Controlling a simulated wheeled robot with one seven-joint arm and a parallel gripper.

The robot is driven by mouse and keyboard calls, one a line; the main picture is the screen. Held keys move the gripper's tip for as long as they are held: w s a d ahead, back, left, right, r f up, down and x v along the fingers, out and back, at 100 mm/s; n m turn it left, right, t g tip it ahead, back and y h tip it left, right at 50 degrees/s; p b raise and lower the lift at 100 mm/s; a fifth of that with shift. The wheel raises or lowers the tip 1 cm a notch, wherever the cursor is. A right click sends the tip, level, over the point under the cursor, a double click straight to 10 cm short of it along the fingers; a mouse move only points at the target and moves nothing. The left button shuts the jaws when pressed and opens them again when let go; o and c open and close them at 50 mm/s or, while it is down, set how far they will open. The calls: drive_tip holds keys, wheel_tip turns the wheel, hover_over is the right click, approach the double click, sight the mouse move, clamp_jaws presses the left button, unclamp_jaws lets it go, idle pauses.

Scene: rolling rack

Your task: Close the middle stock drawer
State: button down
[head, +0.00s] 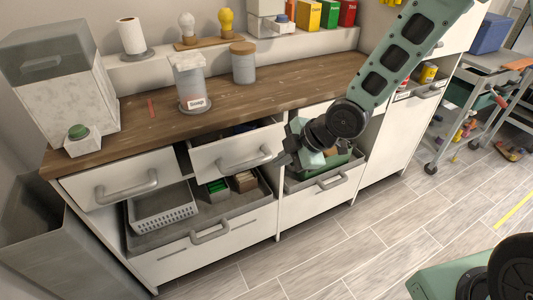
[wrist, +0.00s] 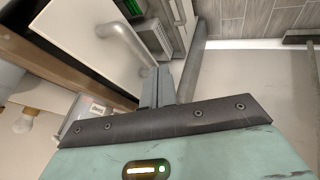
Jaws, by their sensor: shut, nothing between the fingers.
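The middle stock drawer (head: 238,152) is in the top row under the wooden counter and stands pulled out, with dark contents partly visible inside. Its white front has a grey bar handle (head: 245,160). My gripper (head: 287,158) is beside the right end of that front, with its fingers shut and empty. In the wrist view a white drawer front with a handle (wrist: 125,45) lies up and left of my shut fingers (wrist: 160,86). I cannot tell whether the fingers touch the front.
A lower drawer (head: 205,250) stands open below, holding a white basket (head: 163,208) and small boxes. Another open drawer (head: 325,190) is to the right, under my gripper. The left top drawer (head: 120,180) looks shut. Free floor (head: 400,220) lies in front.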

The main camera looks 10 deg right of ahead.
sight(265, 153)
drive_tip(key=s+d+p, duration=0.2)
drive_tip(key=d, duration=0.3)
drive_tip(key=w+a+f, duration=0.6)
drive_tip(key=w, duration=0.1)
drive_tip(key=shift+w+f+y, duration=0.15)
drive_tip(key=shift+w+y, duration=0.15)
drive_tip(key=shift+a, duration=0.1)
drive_tip(key=w, duration=0.2)
drive_tip(key=w+a+b, duration=0.1)
drive_tip(key=w, duration=0.1)
drive_tip(key=shift+w+a, duration=0.15)
drive_tip(key=shift+w, duration=0.05)
